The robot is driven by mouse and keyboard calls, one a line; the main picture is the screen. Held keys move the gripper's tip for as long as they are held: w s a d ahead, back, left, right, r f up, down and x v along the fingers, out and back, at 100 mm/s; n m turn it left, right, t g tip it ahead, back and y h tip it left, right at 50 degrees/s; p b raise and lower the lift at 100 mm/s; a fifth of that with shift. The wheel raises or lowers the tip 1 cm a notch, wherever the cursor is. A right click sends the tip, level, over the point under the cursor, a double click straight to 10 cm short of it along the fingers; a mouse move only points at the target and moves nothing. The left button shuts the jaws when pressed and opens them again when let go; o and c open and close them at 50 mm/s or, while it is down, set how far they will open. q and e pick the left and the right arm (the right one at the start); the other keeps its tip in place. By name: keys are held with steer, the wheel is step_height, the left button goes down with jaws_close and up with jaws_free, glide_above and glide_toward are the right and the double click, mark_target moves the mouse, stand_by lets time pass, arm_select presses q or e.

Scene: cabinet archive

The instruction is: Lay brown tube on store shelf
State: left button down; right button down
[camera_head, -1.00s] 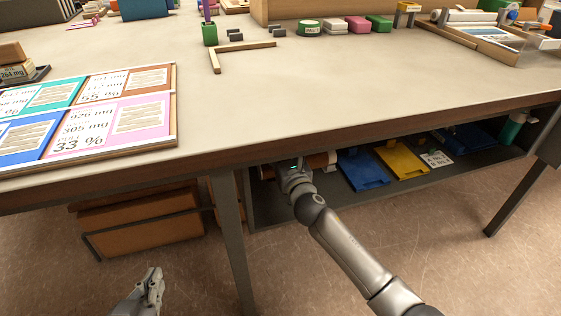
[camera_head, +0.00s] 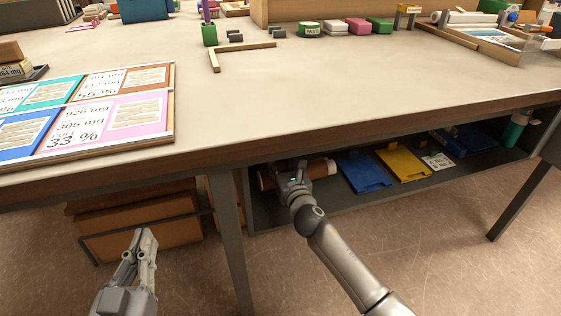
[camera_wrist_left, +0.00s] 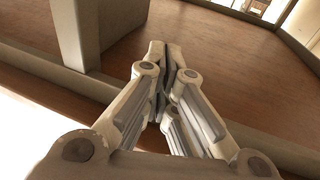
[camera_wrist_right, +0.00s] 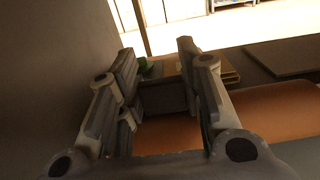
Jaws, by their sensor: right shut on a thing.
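The brown tube (camera_head: 321,168) is in the left part of the store shelf (camera_head: 395,190) under the table, lying roughly along the shelf. My right gripper (camera_head: 289,170) is shut on it near its middle, with tube showing on both sides. In the right wrist view the orange-brown tube (camera_wrist_right: 275,111) runs between and beyond the fingers (camera_wrist_right: 157,60). Whether the tube touches the shelf floor is hard to tell. My left gripper (camera_head: 146,240) is shut and empty, low in front of the drawer unit; its closed fingers also show in the left wrist view (camera_wrist_left: 167,60).
On the shelf, right of the tube, are a blue tray (camera_head: 362,171), a yellow tray (camera_head: 403,164), a white label card (camera_head: 437,162) and a green bottle (camera_head: 515,130). The table edge (camera_head: 380,130) overhangs the shelf. A table leg (camera_head: 228,235) stands left of it.

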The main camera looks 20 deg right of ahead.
arm_select(q)
steer(key=shift+r, duration=0.1)
arm_select(e)
steer(key=shift+f+b, duration=0.4)
steer(key=shift+f, duration=0.15)
steer(key=c, duration=1)
jaws_free()
arm_select(q)
steer(key=r, duration=0.1)
steer(key=r+t, duration=0.1)
steer(key=r+t+h, duration=0.1)
steer(key=shift+s+d+r, duration=0.25)
arm_select(e)
steer(key=shift+r, duration=0.1)
